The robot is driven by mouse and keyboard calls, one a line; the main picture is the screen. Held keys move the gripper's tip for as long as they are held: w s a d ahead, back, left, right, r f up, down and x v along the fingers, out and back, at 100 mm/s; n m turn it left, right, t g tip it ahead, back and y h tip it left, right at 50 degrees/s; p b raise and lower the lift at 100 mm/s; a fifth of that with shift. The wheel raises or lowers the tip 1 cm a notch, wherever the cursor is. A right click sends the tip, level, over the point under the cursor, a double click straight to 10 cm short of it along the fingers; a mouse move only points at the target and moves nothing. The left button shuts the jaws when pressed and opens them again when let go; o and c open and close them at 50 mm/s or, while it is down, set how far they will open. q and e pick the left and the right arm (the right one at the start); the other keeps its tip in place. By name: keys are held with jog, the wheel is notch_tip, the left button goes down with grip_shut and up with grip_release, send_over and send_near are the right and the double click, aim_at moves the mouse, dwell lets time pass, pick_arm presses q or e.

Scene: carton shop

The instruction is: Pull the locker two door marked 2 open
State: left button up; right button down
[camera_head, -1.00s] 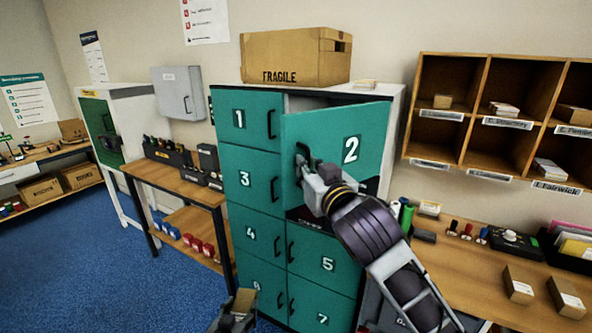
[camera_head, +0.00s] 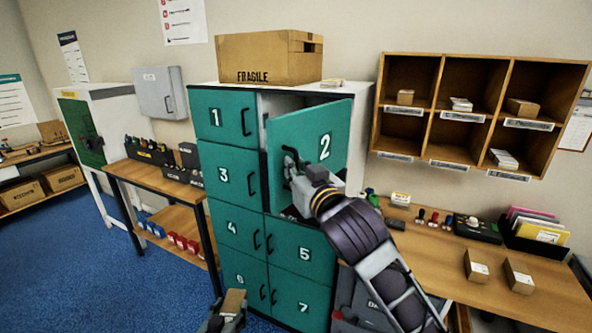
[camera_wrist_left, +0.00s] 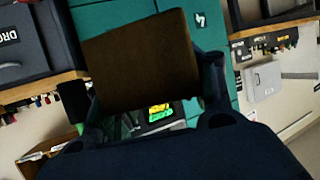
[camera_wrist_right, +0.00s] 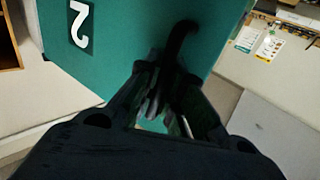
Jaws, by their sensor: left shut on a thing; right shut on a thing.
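The locker door marked 2 (camera_head: 335,130) is a teal panel hinged at its right side, standing partly open. The dark locker inside shows little behind it. My right gripper (camera_head: 291,165) is shut on the black door handle (camera_head: 287,154) at the door's free left edge. In the right wrist view, the handle (camera_wrist_right: 181,38) rises between the dark fingers, beside the white 2 label (camera_wrist_right: 80,24). My left gripper (camera_head: 227,313) is low at the bottom of the head view, shut on a small brown carton (camera_wrist_left: 143,60), in front of the lower lockers.
Closed lockers 1 and 3 (camera_head: 229,175) are left of the open door, with several more below. A FRAGILE box (camera_head: 268,60) stands on the cabinet. A workbench with small cartons (camera_head: 478,265) is on the right. Blue floor (camera_head: 90,270) is clear at left.

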jog(key=shift+a, duration=0.1)
jog(key=c, duration=1.5)
grip_release()
jog(key=shift+s, duration=0.1)
jog(key=shift+v, duration=3.75)
jog(key=shift+f, duration=0.1)
